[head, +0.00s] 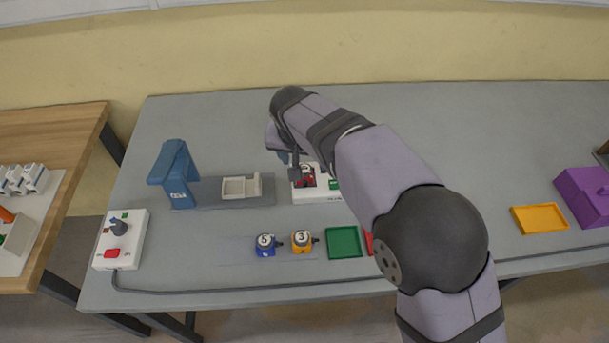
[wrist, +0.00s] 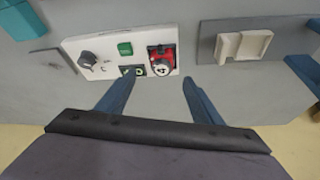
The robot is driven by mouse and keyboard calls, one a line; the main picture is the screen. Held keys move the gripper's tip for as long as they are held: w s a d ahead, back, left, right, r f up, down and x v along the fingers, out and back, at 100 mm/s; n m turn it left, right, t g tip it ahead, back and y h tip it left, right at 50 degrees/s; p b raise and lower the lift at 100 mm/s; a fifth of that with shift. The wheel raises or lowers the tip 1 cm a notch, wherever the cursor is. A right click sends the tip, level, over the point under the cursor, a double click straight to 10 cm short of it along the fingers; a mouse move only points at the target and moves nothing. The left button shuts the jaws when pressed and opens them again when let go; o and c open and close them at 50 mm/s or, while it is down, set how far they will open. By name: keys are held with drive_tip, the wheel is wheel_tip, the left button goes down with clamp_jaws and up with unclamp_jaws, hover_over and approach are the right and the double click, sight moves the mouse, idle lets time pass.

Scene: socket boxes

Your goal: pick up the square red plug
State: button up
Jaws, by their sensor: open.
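The square red plug (wrist: 162,59) sits in the white socket box (wrist: 107,50), at its right end in the wrist view. It has a dark round top with a pale label. In the head view the red plug (head: 308,181) is partly hidden by my gripper (head: 295,170). In the wrist view my gripper (wrist: 159,80) is open and empty. Its two blue fingers appear on either side of the plug, a little nearer the camera, and apart from it. I cannot tell their exact height above the box.
A white cradle (head: 240,187) and blue stand (head: 174,175) are left of the box. Blue plug (head: 265,245), yellow plug (head: 302,241) and green tray (head: 344,242) are in front. A red tray (head: 369,243) is mostly hidden by my arm. A switch box (head: 120,240) stands far left.

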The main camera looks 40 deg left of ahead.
sight(304, 167)
drive_tip(key=shift+p+x, duration=0.3)
drive_tip(key=shift+x, duration=0.55)
drive_tip(key=shift+a+p+x, duration=0.15)
drive_tip(key=shift+p+x, duration=0.45)
drive_tip(key=shift+x, duration=0.8)
drive_tip(key=shift+a+p+x, duration=0.1)
drive_tip(key=shift+p+x, duration=0.5)
drive_tip(key=shift+x, duration=0.8)
drive_tip(key=shift+s, duration=0.15)
drive_tip(key=shift+c, duration=0.7)
drive_tip(key=c, duration=1.2)
drive_tip(key=shift+r, duration=0.1)
